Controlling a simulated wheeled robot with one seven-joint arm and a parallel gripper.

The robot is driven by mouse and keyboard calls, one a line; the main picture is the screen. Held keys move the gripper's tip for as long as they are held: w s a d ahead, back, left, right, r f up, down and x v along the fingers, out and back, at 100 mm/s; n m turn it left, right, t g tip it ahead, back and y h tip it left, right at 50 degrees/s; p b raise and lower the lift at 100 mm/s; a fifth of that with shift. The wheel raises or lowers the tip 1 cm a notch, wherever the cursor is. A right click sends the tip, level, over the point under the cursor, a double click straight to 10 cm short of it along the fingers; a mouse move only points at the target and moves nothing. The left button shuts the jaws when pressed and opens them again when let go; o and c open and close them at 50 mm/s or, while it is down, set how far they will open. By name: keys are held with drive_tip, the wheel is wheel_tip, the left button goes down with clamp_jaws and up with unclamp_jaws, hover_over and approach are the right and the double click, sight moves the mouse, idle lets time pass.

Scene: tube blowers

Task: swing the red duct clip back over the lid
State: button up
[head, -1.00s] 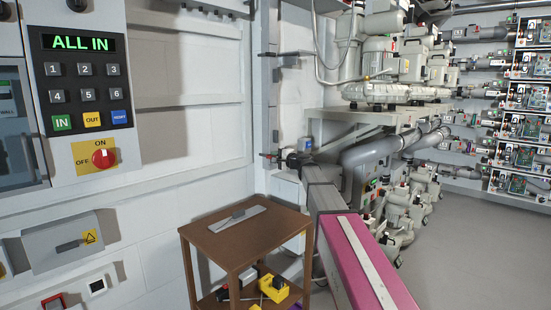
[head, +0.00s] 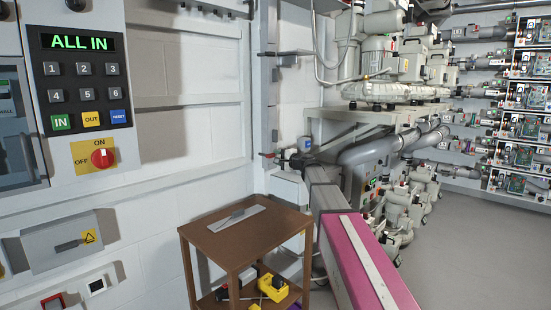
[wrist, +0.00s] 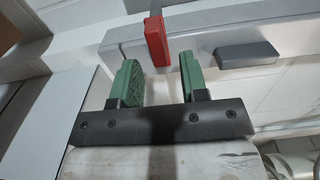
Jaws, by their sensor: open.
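The red duct clip (wrist: 157,42) shows at the top middle of the wrist view as a short red bar, in front of a pale grey duct or lid surface (wrist: 200,42). My gripper (wrist: 158,64) is open, with its two green fingers apart. The clip's near end lies between the fingertips in the picture; I cannot tell whether it is within their reach, and I see no contact. In the head view, my arm reaches to the duct (head: 271,110) on the wall, where a small red piece (head: 267,155) shows beside the dark gripper end. The fingers are too small there to judge.
A dark grey block (wrist: 247,55) sits right of the clip in the wrist view. In the head view, a brown table (head: 195,236) stands below, left of my arm. A control panel (head: 85,80) is at left. Blower machines (head: 385,60) fill the right. Floor is clear at far right.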

drive_tip(key=v, duration=0.9)
